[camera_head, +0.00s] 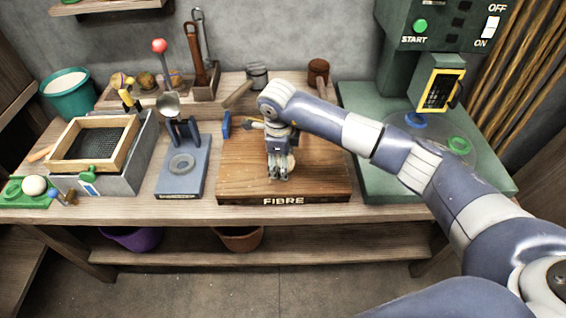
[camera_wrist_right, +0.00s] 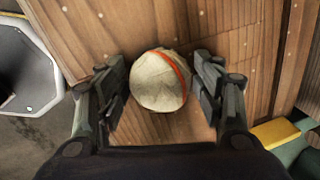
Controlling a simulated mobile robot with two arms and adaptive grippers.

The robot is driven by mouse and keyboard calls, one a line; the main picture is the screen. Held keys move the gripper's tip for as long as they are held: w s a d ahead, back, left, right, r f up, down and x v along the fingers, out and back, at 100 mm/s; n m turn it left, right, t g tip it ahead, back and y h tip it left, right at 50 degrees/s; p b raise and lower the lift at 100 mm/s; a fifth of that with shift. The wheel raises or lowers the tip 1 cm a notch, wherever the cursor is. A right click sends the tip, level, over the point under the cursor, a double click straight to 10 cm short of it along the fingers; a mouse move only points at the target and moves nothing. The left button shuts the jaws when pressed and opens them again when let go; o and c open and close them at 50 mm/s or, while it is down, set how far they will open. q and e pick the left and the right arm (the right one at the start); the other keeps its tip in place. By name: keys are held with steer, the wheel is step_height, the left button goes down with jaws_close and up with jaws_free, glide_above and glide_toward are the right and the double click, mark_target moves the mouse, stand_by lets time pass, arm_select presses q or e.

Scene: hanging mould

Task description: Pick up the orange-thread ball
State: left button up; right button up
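The orange-thread ball is pale cream with one orange band, seen clearly in the right wrist view (camera_wrist_right: 160,82). In the head view the ball (camera_head: 291,162) rests at the wooden FIBRE board (camera_head: 240,180), mostly hidden behind my right gripper (camera_head: 278,176). My right gripper points down over the board. In the right wrist view its two fingers (camera_wrist_right: 160,95) are apart, one on each side of the ball. I see no clear grip; whether a finger touches the ball cannot be told. My left gripper is not in view.
A blue-grey stand with a ring (camera_head: 182,165) and a framed mesh screen (camera_head: 95,145) are left of the board. A green press machine (camera_head: 380,170) stands to the right. Tools and a wooden rack (camera_head: 205,85) are behind. The board's front left is clear.

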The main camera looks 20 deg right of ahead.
steer(key=c, duration=0.5)
steer(key=shift+r, duration=0.1)
